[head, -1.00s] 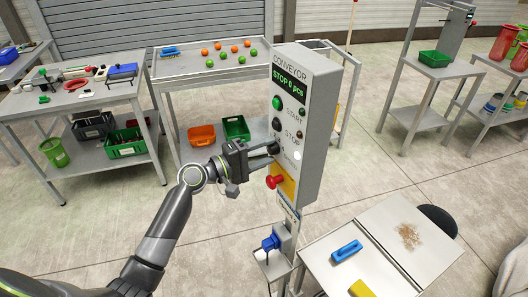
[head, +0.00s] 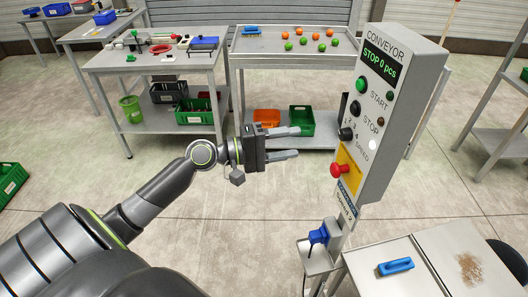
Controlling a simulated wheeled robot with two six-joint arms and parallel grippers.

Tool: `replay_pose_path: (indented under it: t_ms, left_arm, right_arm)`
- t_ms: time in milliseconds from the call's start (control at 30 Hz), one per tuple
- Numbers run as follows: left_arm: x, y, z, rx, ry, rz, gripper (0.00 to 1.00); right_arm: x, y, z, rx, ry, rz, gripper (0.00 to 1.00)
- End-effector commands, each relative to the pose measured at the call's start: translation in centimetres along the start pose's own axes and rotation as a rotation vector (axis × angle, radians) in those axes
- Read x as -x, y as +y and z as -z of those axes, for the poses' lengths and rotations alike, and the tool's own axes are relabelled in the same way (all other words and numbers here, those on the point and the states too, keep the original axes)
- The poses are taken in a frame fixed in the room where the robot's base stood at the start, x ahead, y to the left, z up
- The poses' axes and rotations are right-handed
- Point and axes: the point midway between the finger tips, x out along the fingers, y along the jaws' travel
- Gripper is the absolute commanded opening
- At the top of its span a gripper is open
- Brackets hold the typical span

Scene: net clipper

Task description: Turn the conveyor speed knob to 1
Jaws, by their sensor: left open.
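The grey conveyor control box (head: 395,110) stands upright on a post at the right of the head view. Its display (head: 380,62) reads "STOP 0 pcs". The black speed knob (head: 346,134) sits on its front beside the word SPEED, below the black STOP button (head: 356,108) and the green START button (head: 362,84). A red mushroom button (head: 337,170) on a yellow plate is below the knob. The knob's exact setting is too small to tell. My left gripper (head: 296,143) is open and empty, left of the knob and apart from it. My right gripper is out of view.
A blue brush (head: 395,267) lies on the grey table at the lower right. A small tray with a blue object (head: 318,235) hangs on the post. A table with orange and green balls (head: 288,46) stands behind. Floor left of the box is free.

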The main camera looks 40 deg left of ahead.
Motion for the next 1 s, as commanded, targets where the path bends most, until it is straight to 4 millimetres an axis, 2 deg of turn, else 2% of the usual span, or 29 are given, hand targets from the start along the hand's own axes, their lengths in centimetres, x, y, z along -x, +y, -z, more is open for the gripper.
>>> replay_pose_path:
  t_ms: [200,433,633,1000]
  left_arm:
    - [2.7,-0.4,0.0,-0.003,0.000,0.006,0.51]
    - [4.5,-0.3,0.0,-0.003,-0.002,0.001,0.51]
    - [5.3,-0.1,0.0,0.001,0.001,0.001,0.51]
    - [5.4,0.0,0.0,0.000,0.002,0.001,0.51]
  right_arm:
    - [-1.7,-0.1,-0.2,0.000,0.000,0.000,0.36]
    - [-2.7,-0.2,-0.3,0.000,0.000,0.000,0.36]
    - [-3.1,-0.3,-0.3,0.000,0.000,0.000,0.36]
    - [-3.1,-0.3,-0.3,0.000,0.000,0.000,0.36]
